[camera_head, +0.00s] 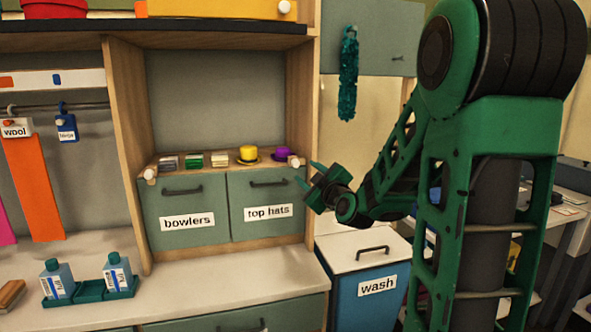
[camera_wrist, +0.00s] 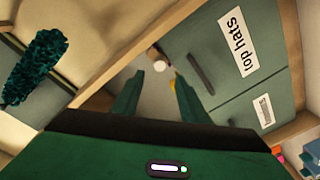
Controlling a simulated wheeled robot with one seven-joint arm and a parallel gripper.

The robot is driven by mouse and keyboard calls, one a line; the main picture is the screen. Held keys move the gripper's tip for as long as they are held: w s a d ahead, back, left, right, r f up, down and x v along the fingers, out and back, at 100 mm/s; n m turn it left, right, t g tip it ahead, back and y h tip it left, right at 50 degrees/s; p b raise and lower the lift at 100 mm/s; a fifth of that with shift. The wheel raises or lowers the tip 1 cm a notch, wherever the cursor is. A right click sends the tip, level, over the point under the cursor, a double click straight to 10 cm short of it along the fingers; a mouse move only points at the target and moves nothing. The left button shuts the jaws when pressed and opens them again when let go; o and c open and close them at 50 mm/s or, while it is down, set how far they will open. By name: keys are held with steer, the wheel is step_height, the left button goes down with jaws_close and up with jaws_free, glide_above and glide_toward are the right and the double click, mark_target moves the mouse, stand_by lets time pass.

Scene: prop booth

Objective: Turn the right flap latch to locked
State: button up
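The right flap, labelled top hats (camera_head: 266,190), is closed in the cabinet's middle bay. It also shows tilted in the wrist view (camera_wrist: 215,65). The right flap latch (camera_head: 293,161), a small pale round-ended knob, sits at the flap's upper right corner by the wooden side post. In the wrist view the latch (camera_wrist: 159,64) appears just beyond and between my fingertips. My gripper (camera_head: 305,172) is open and empty, just right of the latch. The two green fingers (camera_wrist: 158,76) stand apart. I cannot tell whether they touch the latch, nor read its setting.
The left flap, labelled bowlers (camera_head: 180,214), is closed, with a similar latch (camera_head: 149,173) at its upper left. Small hats (camera_head: 248,154) and blocks stand on the ledge above. A teal garland (camera_head: 348,75) hangs at right. A blue wash bin (camera_head: 368,290) stands below my gripper.

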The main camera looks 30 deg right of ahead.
mark_target(296, 165)
steer(key=w, duration=0.2)
steer(key=w+d, duration=0.1)
steer(key=w, duration=0.5)
steer(key=shift+w+d, duration=0.2)
steer(key=shift+d, duration=0.15)
jaws_close()
